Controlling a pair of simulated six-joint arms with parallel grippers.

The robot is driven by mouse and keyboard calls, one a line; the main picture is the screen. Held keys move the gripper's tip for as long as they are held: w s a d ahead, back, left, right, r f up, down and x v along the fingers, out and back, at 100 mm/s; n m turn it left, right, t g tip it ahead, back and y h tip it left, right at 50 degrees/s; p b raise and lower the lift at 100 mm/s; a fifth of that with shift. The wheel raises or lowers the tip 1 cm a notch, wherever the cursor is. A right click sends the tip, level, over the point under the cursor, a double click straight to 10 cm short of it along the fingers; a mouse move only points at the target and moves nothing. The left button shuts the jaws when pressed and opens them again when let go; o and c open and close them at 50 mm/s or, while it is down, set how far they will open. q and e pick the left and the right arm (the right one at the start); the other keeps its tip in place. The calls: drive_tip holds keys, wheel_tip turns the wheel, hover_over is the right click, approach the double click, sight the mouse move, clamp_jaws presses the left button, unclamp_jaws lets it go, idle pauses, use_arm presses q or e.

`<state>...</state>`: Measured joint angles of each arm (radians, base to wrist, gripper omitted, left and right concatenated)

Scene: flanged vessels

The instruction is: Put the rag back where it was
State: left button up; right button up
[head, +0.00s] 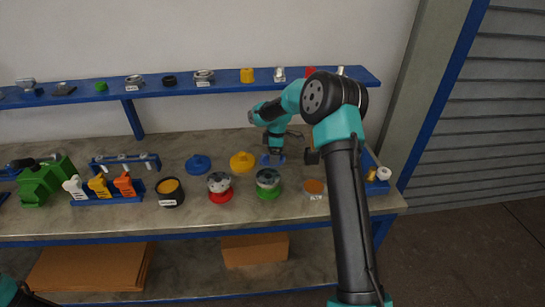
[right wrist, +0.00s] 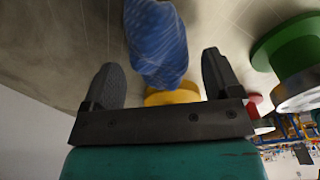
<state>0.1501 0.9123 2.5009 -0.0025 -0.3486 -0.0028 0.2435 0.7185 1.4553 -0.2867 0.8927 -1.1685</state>
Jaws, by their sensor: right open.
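The blue patterned rag (right wrist: 155,45) shows in the right wrist view, in the gap between the two dark fingers of my right gripper (right wrist: 161,68). The fingers stand apart, with a gap between each finger and the rag. In the head view, my right gripper (head: 274,152) points down at the back of the bench, right of the yellow lid (head: 242,162). A small bit of blue rag (head: 266,159) shows beside its fingers; most of it is hidden there. Only a piece of my left arm shows at the lower left corner; its gripper is out of view.
A vessel with a green flange (head: 268,185) and one with a red flange (head: 220,188) stand in front. A blue lid (head: 198,164) lies left of the yellow one. A black pot (head: 170,192) stands at left. A blue shelf (head: 215,80) with small parts runs above.

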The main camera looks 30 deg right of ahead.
wheel_tip(320, 180, up, 10)
drive_tip(key=d, duration=0.1)
drive_tip(key=shift+s+r, duration=0.15)
drive_tip(key=shift+s, duration=0.05)
drive_tip(key=shift+d, duration=0.1)
idle(0.3)
